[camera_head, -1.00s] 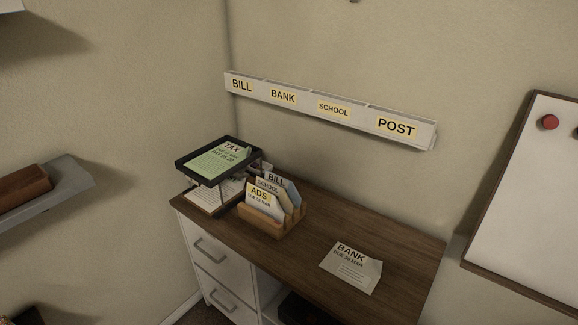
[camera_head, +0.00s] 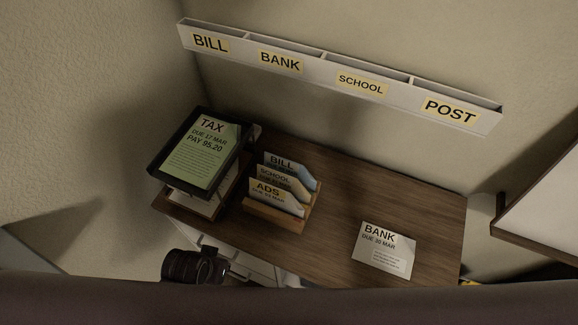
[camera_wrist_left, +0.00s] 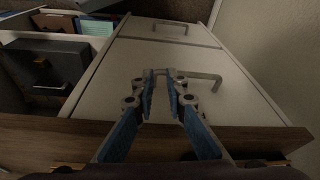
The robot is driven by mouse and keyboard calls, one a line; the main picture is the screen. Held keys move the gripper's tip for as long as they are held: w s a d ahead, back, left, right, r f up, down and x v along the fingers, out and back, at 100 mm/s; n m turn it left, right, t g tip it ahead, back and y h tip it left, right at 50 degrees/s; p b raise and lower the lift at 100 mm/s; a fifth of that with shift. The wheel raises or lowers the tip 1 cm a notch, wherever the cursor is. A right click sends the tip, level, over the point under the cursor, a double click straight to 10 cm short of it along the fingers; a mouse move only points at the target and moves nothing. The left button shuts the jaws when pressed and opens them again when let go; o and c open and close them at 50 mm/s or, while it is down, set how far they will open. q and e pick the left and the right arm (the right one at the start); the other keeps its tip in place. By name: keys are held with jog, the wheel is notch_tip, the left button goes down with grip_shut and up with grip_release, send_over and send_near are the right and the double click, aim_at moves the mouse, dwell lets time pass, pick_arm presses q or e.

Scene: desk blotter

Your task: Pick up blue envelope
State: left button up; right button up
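In the head view, an envelope with a pale blue right side (camera_head: 307,178) stands at the back of the wooden letter rack (camera_head: 274,222), labelled BILL. The SCHOOL (camera_head: 273,177) and ADS (camera_head: 268,193) envelopes stand in front and hide its lower part. In the left wrist view, my left gripper (camera_wrist_left: 160,76) has a gap between its blue-padded fingers and nothing in it. It is in front of the white drawers, apart from the rack. In the head view its dark wrist shows at the desk's front left. My right gripper is not seen.
A BANK letter (camera_head: 385,252) lies on the desk at right. A labelled wall rack (camera_head: 320,70) hangs above. Bare wood (camera_head: 345,200) lies between rack and letter.

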pick_arm(q)
notch_tip(320, 180, up, 8)
jog(key=d+p, duration=0.1)
notch_tip(320, 180, up, 15)
jog(key=m+h+p, duration=0.3)
jog(key=m+h, duration=0.2)
jog(key=m, duration=2.4)
send_over(307, 173)
jog(key=s+a, duration=0.2)
jog(key=a, duration=0.2)
jog(key=shift+s+d+r+g, duration=0.1)
jog(key=shift+d+g, duration=0.1)
jog(key=shift+g, duration=0.2)
jog(key=shift+p+x, duration=0.3)
jog(key=shift+x, duration=0.55)
jog(key=x, duration=0.1)
jog(key=p+x, duration=0.1)
jog(key=x, duration=0.1)
jog(key=p+x, duration=0.1)
jog(key=shift+w+a+f, duration=0.1)
jog(key=shift+w+f, duration=0.1)
jog(key=shift+w, duration=0.2)
jog(key=shift+w+f, duration=0.1)
jog(key=shift+f, duration=0.3)
grip_shut()
